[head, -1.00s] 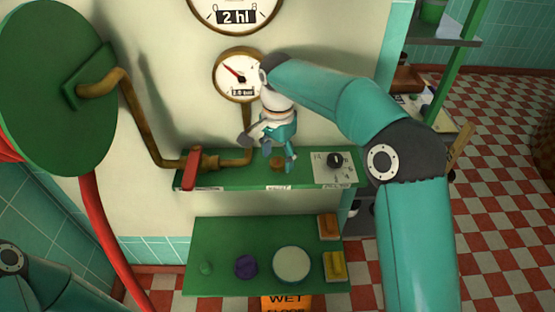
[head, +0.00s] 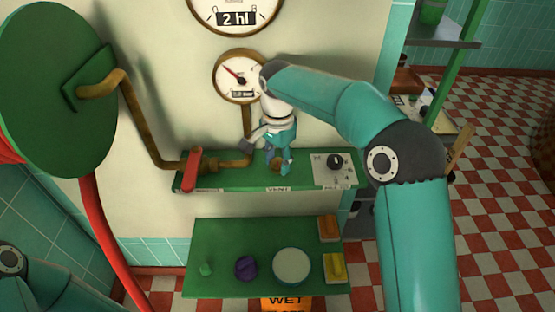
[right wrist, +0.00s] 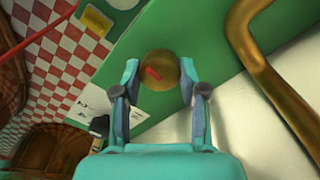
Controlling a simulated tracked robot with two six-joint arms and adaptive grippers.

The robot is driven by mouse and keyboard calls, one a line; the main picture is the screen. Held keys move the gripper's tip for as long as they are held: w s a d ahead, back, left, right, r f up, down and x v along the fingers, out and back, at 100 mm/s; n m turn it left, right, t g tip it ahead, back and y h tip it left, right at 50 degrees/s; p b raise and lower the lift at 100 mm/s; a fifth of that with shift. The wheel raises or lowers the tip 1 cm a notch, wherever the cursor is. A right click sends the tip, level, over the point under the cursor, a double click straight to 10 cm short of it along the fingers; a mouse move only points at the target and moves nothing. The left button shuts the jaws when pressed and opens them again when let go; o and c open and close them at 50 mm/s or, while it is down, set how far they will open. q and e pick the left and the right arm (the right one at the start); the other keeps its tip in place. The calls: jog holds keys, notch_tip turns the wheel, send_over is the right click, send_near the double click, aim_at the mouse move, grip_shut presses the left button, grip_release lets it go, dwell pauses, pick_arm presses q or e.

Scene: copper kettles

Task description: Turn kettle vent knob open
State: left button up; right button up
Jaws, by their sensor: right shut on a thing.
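The vent knob (right wrist: 158,84) is a round brass knob with a red mark on its top, on a green ledge (head: 232,180) above a small label. My right gripper (right wrist: 159,68) has a finger on each side of the knob in the right wrist view and is shut on it. In the head view the right gripper (head: 279,160) points down at the ledge and hides most of the knob. The red mark lies slightly slanted in the right wrist view. My left gripper is out of view; only part of that arm shows at lower left.
A brass pipe with a red lever (head: 190,169) is left of the knob. A black dial on a white plate (head: 322,175) is to its right. Gauges (head: 240,76) hang on the wall above. A lower green shelf (head: 220,235) holds a bowl (head: 292,266) and several small items.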

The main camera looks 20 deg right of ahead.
jog(key=shift+r+n+p, duration=0.1)
jog(key=shift+n+p, duration=0.5)
jog(key=shift+n, duration=0.4)
jog(key=n+p, duration=0.1)
jog(key=n, duration=0.2)
jog(key=shift+n, duration=0.3)
jog(key=n+p, duration=0.1)
jog(key=n, duration=0.2)
jog(key=shift+p, duration=0.3)
jog(key=shift+w+n+p, duration=0.1)
jog(key=shift+n+p, duration=0.25)
jog(key=shift+n, duration=1.25)
jog(key=o, duration=1.1)
jog(key=shift+o, duration=0.2)
